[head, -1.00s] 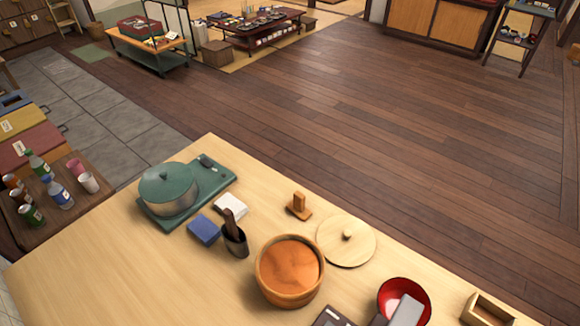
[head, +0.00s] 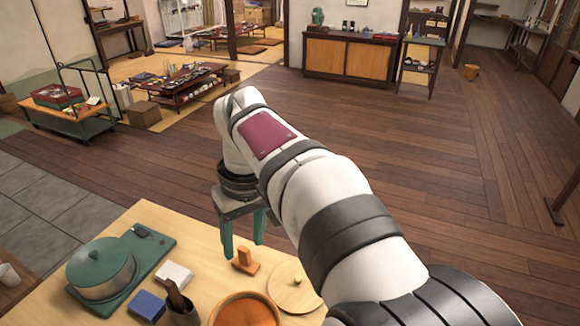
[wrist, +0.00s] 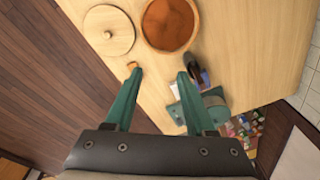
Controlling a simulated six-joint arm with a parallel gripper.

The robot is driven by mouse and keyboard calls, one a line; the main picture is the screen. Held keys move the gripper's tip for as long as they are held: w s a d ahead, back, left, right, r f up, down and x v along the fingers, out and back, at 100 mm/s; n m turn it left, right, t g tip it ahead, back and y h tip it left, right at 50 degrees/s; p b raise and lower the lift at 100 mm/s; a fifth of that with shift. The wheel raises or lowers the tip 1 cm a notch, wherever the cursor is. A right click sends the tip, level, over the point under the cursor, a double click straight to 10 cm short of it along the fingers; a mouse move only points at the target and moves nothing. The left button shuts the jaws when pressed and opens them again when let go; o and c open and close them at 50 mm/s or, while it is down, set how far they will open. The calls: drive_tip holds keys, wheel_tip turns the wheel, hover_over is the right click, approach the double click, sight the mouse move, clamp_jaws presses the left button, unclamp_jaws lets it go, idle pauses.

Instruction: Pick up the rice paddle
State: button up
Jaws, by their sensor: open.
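The rice paddle appears to be the dark brown utensil (head: 174,293) leaning in a dark cup (head: 184,316) on the pale wooden counter. In the wrist view the cup (wrist: 192,63) shows just beyond my right-hand finger, which partly covers that area. My gripper (head: 244,248) is open and empty, with its two green fingers pointing down above the counter's far edge. In the head view it is to the right of the cup and looks near a small wooden stand (head: 245,262). The wrist view shows counter between the fingertips (wrist: 158,73).
A green-lidded pot (head: 100,268) stands on a green stove at the left. White (head: 174,274) and blue (head: 146,305) blocks lie beside the cup. An orange-brown filled wooden tub (head: 246,310) and a round wooden lid (head: 292,286) are to the right. Bare counter (wrist: 240,40) lies beyond the tub.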

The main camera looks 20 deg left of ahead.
sight(173, 293)
drive_tip(key=s+a+f+n, duration=0.2)
drive_tip(key=s+a+n, duration=0.1)
drive_tip(key=a, duration=0.4)
drive_tip(key=s+a+f+n, duration=0.2)
drive_tip(key=s+a+n, duration=0.1)
drive_tip(key=a, duration=0.5)
drive_tip(key=f, duration=1)
drive_tip(key=a+f, duration=0.1)
drive_tip(key=f, duration=0.4)
drive_tip(key=shift+a+f, duration=0.1)
drive_tip(key=shift+f, duration=0.05)
clamp_jaws()
